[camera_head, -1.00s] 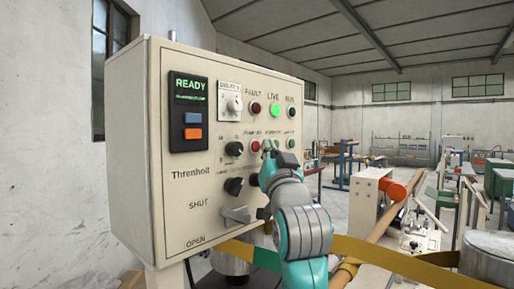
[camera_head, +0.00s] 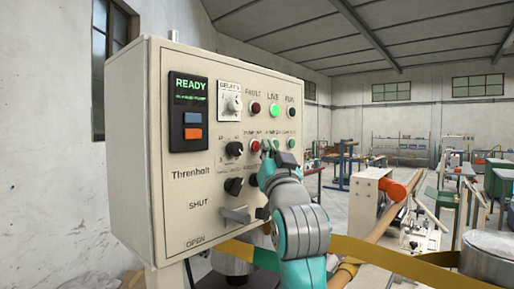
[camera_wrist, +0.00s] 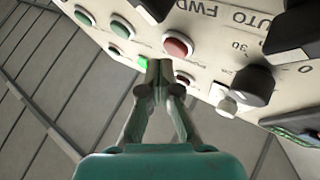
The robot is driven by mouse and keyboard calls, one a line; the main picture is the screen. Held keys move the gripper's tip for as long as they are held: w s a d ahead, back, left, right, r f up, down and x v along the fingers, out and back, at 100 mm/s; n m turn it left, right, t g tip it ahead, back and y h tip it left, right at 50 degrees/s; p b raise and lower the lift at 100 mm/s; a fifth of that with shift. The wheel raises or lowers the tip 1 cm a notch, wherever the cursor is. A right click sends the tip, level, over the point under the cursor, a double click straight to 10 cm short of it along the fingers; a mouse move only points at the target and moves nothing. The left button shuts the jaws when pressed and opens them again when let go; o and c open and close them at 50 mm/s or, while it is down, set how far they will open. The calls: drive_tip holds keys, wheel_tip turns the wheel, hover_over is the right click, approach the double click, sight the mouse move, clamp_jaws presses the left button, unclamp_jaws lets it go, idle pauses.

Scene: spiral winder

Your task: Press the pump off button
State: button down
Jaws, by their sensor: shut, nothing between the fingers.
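The control box (camera_head: 200,215) fills the left middle of the head view. A red button (camera_head: 254,145), its small label not readable with certainty, sits in the row below the three lamps. The red button also shows in the wrist view (camera_wrist: 177,46). My gripper (camera_head: 268,149) is shut and empty, in front of the panel just right of the red button in the head view. In the wrist view my gripper (camera_wrist: 159,68) has its fingertips together beside the red button, overlapping the panel near the lit green lamp. Contact with the panel cannot be told.
The READY display (camera_head: 189,86), a white delay dial (camera_head: 231,103), black knobs (camera_head: 234,149) and a grey lever (camera_head: 235,215) crowd the panel. Green buttons (camera_wrist: 120,28) lie beside the red one. A yellow strap (camera_head: 390,258) runs behind my arm.

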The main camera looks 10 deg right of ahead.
drive_tip(key=shift+w+a, duration=0.15)
drive_tip(key=shift+w, duration=0.05)
drive_tip(key=shift+w+a, duration=0.2)
drive_tip(key=shift+w, duration=0.05)
idle(0.7)
drive_tip(key=shift+s+d, duration=0.45)
drive_tip(key=shift+s, duration=0.15)
drive_tip(key=shift+s+d, duration=0.1)
drive_tip(key=s+d, duration=0.1)
drive_tip(key=s, duration=0.1)
drive_tip(key=s+d, duration=0.1)
drive_tip(key=shift+s+d, duration=0.35)
drive_tip(key=shift+s, duration=0.05)
idle(0.9)
